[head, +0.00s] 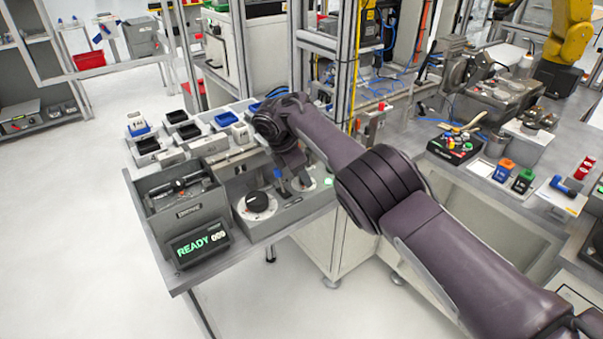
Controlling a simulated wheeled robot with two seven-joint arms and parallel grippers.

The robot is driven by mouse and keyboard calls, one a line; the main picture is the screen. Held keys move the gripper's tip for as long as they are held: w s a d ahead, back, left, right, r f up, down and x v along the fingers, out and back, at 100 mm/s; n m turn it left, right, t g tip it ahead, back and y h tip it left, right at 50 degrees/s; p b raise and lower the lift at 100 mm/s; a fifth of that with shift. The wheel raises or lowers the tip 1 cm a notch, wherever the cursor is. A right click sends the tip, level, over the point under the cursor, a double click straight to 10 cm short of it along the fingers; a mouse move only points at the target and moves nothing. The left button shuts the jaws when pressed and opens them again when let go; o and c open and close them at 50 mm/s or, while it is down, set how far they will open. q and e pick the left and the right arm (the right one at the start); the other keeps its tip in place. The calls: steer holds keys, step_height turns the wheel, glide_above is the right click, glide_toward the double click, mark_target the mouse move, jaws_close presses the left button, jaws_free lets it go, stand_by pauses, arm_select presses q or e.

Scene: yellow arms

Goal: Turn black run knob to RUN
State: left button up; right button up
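A black round knob (257,200) sits on a white dial plate on a grey control box (282,222) at the front of the left table. A second pale dial (325,182) on the same box is partly covered by my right gripper. My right gripper (293,186) points down over this second dial, to the right of the black knob and apart from it. Its fingers are small and partly hidden, so I cannot tell their opening or any contact. I cannot read RUN markings. My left gripper is not in view.
A display reading READY (201,243) stands at the table's front left, before a grey open bin (182,201). Several small black, blue and white trays lie behind. A metal frame post (347,70) rises behind my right arm. The floor in front is clear.

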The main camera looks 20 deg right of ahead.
steer(key=shift+o, duration=0.2)
steer(key=v, duration=0.7)
steer(key=shift+r+b, duration=0.3)
steer(key=shift+r, duration=0.05)
